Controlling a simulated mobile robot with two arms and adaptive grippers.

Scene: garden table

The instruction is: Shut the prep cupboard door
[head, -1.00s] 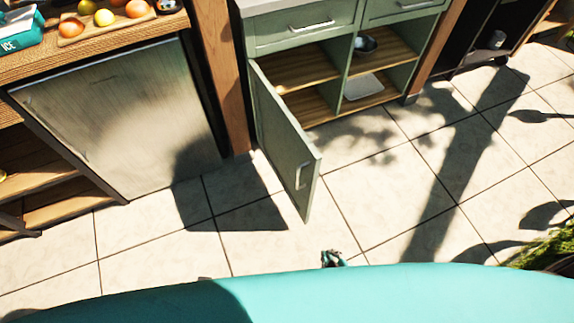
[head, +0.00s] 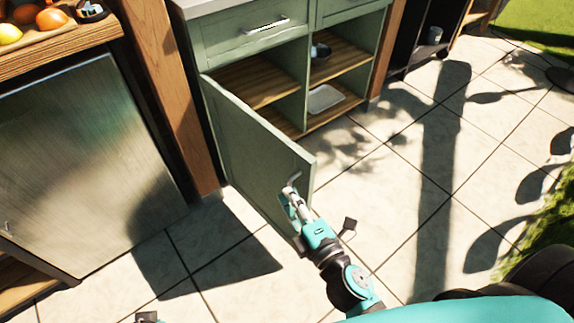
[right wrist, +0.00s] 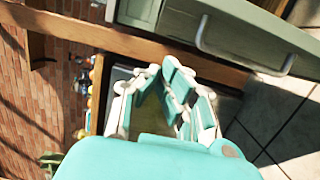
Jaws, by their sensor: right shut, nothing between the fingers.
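The green prep cupboard door (head: 255,150) stands wide open, hinged at its left side and swung out over the patio. Its silver handle (head: 293,179) is near the free edge. My right gripper (head: 291,196) is shut and empty, close beside the door's outer face just below the handle. I cannot tell whether it touches the door. In the right wrist view the shut fingers (right wrist: 178,92) hold nothing, and a silver handle (right wrist: 240,58) on a green panel shows at upper right. Only a small dark and teal bit, likely of my left arm, shows at the bottom edge.
The open cupboard shows wooden shelves (head: 262,85) with a bowl (head: 320,53) and a white tray (head: 325,98). A wooden post (head: 167,85) and a metal-fronted unit (head: 85,150) stand left. The tiled floor (head: 390,190) right of the door is clear.

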